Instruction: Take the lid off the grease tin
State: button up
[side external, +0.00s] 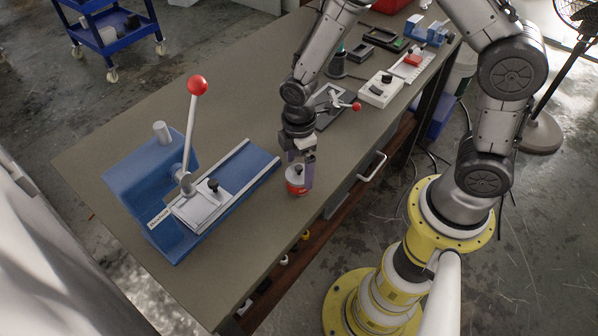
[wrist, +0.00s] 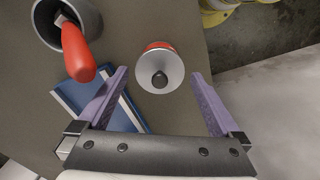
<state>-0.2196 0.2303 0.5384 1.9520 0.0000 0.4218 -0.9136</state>
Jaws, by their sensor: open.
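The grease tin (side external: 297,189) is small, round and red, and stands on the bench close to its front edge. Its pale grey lid (wrist: 151,82) with a dark knob (wrist: 159,79) sits on top; red shows past its far rim. My gripper (side external: 300,172) points down at the tin, with its purple fingers beside it in the side view. In the wrist view, my gripper (wrist: 160,74) is open, one finger on each side of the lid with a visible gap. Nothing is held. A finger hides part of the tin in the side view.
A blue plate processor (side external: 143,190) with a red-ball lever (side external: 197,86) stands to the left. A dark device with a small red-knobbed lever (side external: 356,106) and a white box (side external: 380,91) lie behind to the right. The bench (side external: 235,215) is bare in front of the processor.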

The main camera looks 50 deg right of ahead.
jog(key=c, duration=1.2)
